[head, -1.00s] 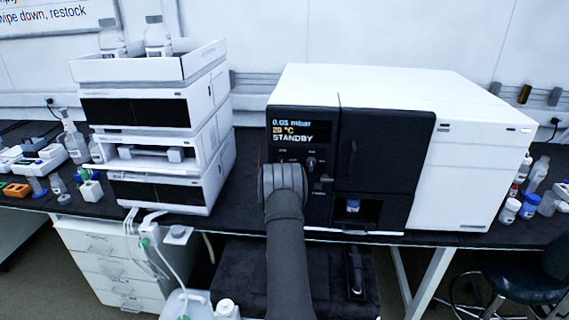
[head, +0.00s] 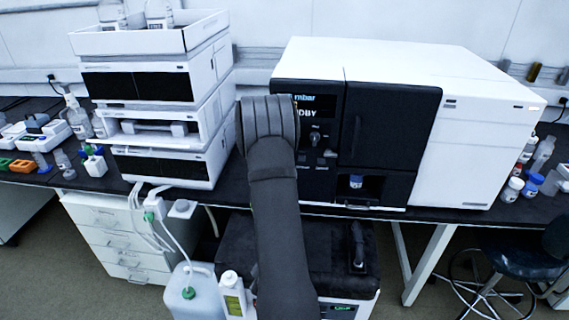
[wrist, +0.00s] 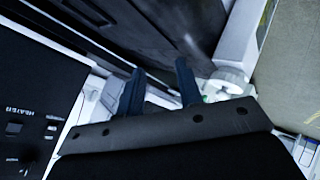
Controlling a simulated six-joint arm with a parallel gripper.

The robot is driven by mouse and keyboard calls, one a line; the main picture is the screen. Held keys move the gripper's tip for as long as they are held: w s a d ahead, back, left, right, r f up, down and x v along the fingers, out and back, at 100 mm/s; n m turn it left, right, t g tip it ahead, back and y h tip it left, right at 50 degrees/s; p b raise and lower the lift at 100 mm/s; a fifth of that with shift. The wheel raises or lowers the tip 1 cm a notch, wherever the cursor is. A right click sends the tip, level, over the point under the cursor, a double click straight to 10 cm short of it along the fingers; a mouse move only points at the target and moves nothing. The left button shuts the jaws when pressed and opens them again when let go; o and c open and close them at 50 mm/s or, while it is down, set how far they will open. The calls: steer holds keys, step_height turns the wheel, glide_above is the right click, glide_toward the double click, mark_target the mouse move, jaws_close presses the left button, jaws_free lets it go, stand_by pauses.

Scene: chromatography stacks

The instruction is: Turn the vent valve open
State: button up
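The black control panel (head: 320,168) is on the front of the white instrument at centre right in the head view. A small dark knob (head: 314,138) shows on it; its label is too small to read. I cannot make out which control is the vent valve; my arm covers the panel's left part. In the wrist view the panel (wrist: 30,85) is at the left edge, with HEATER lettering and small switches. My gripper (wrist: 160,85) has its two dark blue fingers apart with nothing visible between them. In the head view its fingers are hidden behind my arm.
A white stacked unit (head: 215,125) with a bottle tray on top stands left of the panel. A white ridged round part (wrist: 228,84) lies just right of my fingers in the wrist view. A jug (head: 190,290) with tubing and a small white bottle (head: 232,295) stand low in front.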

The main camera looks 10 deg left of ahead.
steer(key=w+d+r+m+t+h, duration=0.1)
steer(key=w+r+m+t, duration=0.3)
steer(key=r, duration=0.7)
steer(key=d+r+m+t+h, duration=0.15)
steer(key=r+m, duration=0.35)
steer(key=r, duration=0.5)
steer(key=w+d+r+m+t+h, duration=0.1)
steer(key=w+r+m+t+h, duration=0.3)
steer(key=r, duration=0.7)
steer(key=w+m+y, duration=0.1)
steer(key=w+y, duration=0.1)
steer(key=w, duration=1.3)
steer(key=shift+w+g, duration=0.4)
steer(key=shift+g, duration=0.05)
steer(key=shift+y, duration=0.25)
steer(key=shift+f, duration=0.1)
steer(key=c, duration=0.7)
